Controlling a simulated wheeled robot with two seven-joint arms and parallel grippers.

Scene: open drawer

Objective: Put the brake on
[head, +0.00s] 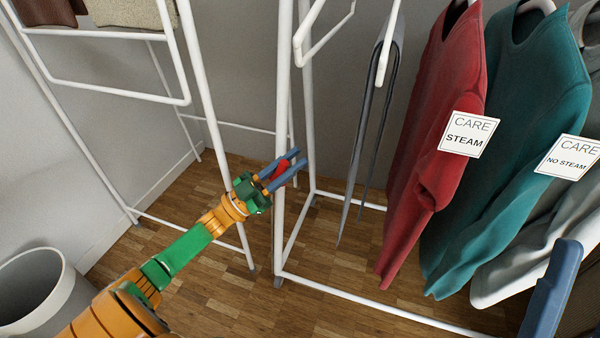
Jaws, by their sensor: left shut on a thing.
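My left gripper (298,160) reaches in from the lower left, its two blue fingers shut on a small red part (281,168). The red part looks like a brake lever, but the fingers hide much of it. It shows in front of a white upright post (282,90) of the clothes rack. I cannot tell how it is fixed to the post or which way it is set. A blue finger of my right gripper (550,290) shows at the lower right edge; the rest is out of view.
A red sweater (435,130), a teal sweater (530,120) and paler garments hang at the right, with care tags. Dark trousers (372,120) hang beside the post. A second white rack (195,75) stands at the left. A grey bin (40,290) stands lower left.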

